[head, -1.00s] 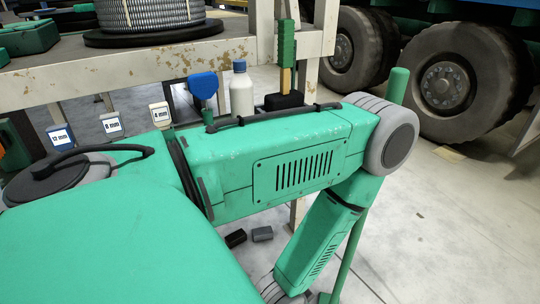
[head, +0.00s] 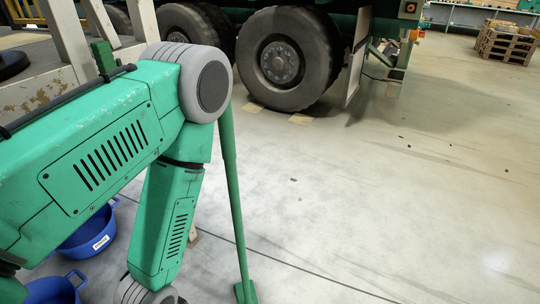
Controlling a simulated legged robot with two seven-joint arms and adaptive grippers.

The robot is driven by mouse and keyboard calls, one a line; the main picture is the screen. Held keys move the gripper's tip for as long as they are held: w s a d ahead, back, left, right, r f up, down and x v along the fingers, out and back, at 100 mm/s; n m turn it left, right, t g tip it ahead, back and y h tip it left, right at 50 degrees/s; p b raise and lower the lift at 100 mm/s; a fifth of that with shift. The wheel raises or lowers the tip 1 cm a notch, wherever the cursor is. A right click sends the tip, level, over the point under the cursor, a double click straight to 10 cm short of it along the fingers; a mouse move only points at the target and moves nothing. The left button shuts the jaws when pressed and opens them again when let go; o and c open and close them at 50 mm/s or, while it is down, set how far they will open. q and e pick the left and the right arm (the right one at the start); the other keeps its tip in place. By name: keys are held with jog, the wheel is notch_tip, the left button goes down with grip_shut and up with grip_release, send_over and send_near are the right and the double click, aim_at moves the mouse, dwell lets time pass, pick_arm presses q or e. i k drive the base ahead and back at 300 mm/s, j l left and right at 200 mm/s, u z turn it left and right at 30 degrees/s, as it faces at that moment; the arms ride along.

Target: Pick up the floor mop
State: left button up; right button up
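The floor mop (head: 235,190) appears as a long, thin green pole standing nearly upright, leaning slightly, in the head view. Its lower end has a small green foot (head: 246,292) at the bottom edge of the picture. Its upper end is hidden behind the grey elbow joint of my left arm. My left arm comes in from the left, bends at that elbow and drops to the bottom edge beside the pole. My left gripper is out of the picture, so any contact with the pole does not show. My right gripper is also out of view.
Two blue buckets (head: 88,236) stand on the floor at the lower left, partly behind my arm. A worn workbench (head: 40,93) is at the upper left. A truck with large wheels (head: 283,60) stands behind. Wooden pallets (head: 505,42) are far right. The floor right of the pole is clear.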

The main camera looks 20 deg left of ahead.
aim_at(245, 292)
jog(key=j+u, duration=0.1)
jog(key=u, duration=0.3)
jog(key=k+j+u, duration=0.1)
jog(key=u, duration=0.3)
jog(key=l+u, duration=0.35)
jog(key=l, duration=1.95)
jog(key=i+l, duration=0.05)
